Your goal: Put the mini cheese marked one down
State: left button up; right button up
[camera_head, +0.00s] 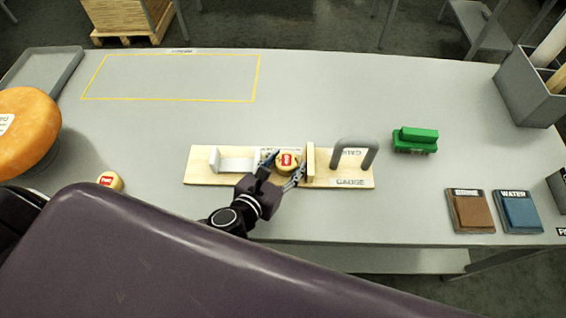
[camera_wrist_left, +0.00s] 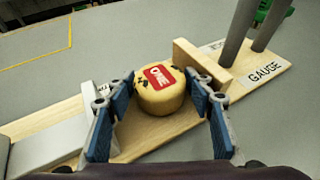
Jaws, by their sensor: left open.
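The mini cheese marked one (camera_head: 288,161) is a small yellow wheel with a red label. It stands on the wooden gauge board (camera_head: 200,179), close to an upright wooden block (camera_head: 310,161). In the left wrist view the mini cheese (camera_wrist_left: 160,92) shows its "ONE" label, between the blue finger pads. My left gripper (camera_head: 283,174) is open around it; in the left wrist view the fingers (camera_wrist_left: 163,118) stand apart on both sides, with a visible gap at least on the left. My right gripper is not in view.
A second mini cheese (camera_head: 110,181) sits at the left. A large orange wheel (camera_head: 25,130) is beyond it. A grey arch (camera_head: 354,150) stands on the board's right end. A green brush (camera_head: 415,140) and brown (camera_head: 470,211) and blue pads (camera_head: 518,212) lie right. The yellow-outlined area (camera_head: 170,78) is empty.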

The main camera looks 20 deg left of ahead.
pick_arm(q)
jog(key=b+v, duration=0.2)
jog(key=v, duration=0.9)
jog(key=shift+s+a+r, duration=0.15)
jog(key=shift+s+r, duration=0.2)
jog(key=shift+s, duration=0.1)
